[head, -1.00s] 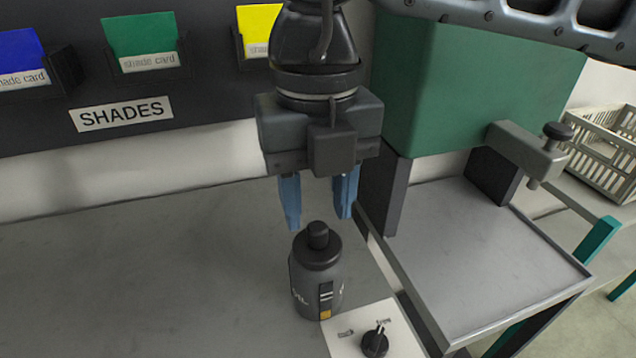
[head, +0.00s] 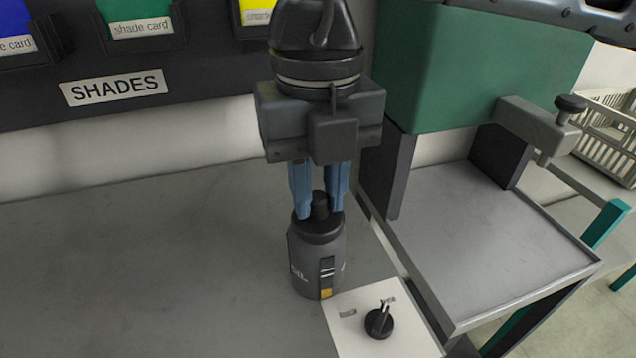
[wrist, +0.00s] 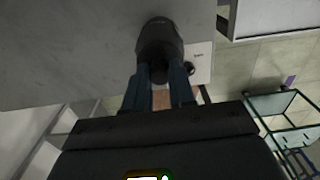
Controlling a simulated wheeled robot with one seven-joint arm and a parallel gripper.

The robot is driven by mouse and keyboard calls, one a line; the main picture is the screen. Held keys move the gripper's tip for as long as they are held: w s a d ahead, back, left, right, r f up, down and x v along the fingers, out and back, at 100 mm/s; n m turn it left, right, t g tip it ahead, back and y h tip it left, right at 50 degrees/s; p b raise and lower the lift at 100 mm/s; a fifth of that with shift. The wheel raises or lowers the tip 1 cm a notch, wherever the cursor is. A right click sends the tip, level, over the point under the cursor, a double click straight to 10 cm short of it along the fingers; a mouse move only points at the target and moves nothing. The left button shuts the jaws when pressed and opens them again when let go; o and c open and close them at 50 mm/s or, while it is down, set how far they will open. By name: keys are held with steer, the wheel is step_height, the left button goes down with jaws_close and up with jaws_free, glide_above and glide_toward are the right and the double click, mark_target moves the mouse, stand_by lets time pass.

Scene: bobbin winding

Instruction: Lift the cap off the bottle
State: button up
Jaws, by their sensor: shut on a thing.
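The bottle (head: 316,265) is dark grey with a black shoulder and a label. It stands upright on the grey bench beside a white panel. Its black cap (head: 320,205) is on top of it. My gripper (head: 320,212) points down over the bottle, with its blue fingers shut on the cap, one on each side. The fingers hide part of the cap's sides. In the wrist view, the bottle (wrist: 160,40) shows beyond the fingertips (wrist: 160,72), and the cap is mostly in shadow between them.
The white panel (head: 350,315) carries a black knob (head: 379,322) at the bottle's front right. A green machine housing (head: 480,70) and a metal tray (head: 490,245) stand to the right. A SHADES board (head: 115,87) with card holders is behind. The bench at left is clear.

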jaws_close()
steer(key=shift+r+p, duration=0.85)
steer(key=shift+r, duration=1.45)
steer(key=shift+f, duration=0.1)
